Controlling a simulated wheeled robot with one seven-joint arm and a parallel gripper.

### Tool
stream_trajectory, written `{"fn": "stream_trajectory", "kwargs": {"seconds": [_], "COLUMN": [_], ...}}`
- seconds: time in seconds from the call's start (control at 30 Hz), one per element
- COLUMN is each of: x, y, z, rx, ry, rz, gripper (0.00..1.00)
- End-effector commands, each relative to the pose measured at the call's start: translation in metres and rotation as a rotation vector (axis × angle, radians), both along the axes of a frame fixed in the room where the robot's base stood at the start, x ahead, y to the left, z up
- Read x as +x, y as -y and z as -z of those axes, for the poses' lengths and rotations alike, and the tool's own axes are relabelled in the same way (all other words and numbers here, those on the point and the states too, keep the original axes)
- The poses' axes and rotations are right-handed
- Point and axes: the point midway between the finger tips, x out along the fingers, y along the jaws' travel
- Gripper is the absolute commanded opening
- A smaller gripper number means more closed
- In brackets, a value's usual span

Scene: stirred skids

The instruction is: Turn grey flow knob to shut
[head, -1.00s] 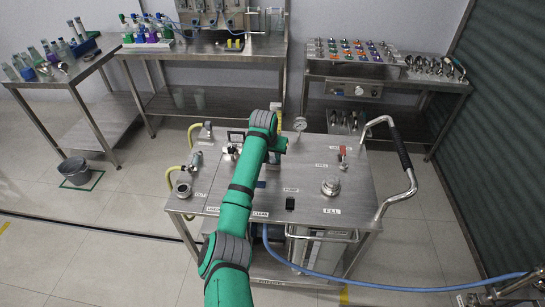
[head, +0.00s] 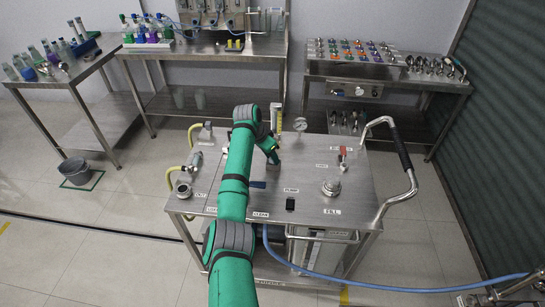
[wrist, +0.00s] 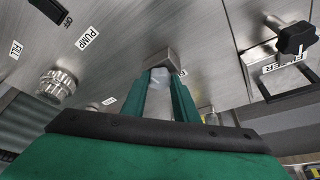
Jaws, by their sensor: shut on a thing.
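The skid's steel top (head: 330,205) carries the valves and knobs. My gripper (wrist: 160,76) shows in the wrist view with its two green fingers shut on a small light grey knob (wrist: 158,73). The knob sits against a square grey metal block (wrist: 172,60) on the skid. How far the knob is turned cannot be told. In the head view my gripper (head: 273,158) points down at the back middle of the skid, just in front of the upright flow tube (head: 276,118); its fingers and the knob are too small to make out there.
A black star knob (wrist: 296,38) stands beside the filter label. The ribbed fill cap (wrist: 58,86) and pump switch (wrist: 48,10) are on the other side. A pressure gauge (head: 300,124), red-handled valve (head: 343,153) and tall push handle (head: 395,150) stand to the right.

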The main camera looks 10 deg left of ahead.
Motion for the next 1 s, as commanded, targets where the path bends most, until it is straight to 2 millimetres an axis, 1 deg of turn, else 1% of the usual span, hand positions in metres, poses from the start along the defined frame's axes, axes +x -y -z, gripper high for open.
{"fn": "stream_trajectory", "kwargs": {"seconds": [0.03, 0.2, 0.4, 0.6, 0.97, 1.0], "x": [0.0027, 0.0032, 0.0036, 0.0039, 0.0039, 0.0037], "y": [0.002, 0.0002, -0.0006, -0.0014, -0.003, -0.0029], "z": [-0.0022, -0.0026, -0.0024, -0.0028, -0.003, -0.003], "rx": [-0.002, -0.002, -0.002, -0.001, 0.0, 0.0], "ry": [0.007, 0.006, 0.007, 0.008, 0.008, 0.008], "rz": [0.034, 0.133, 0.205, 0.234, 0.236, 0.236], "gripper": [0.04, 0.04, 0.04, 0.05, 0.05, 0.32]}}
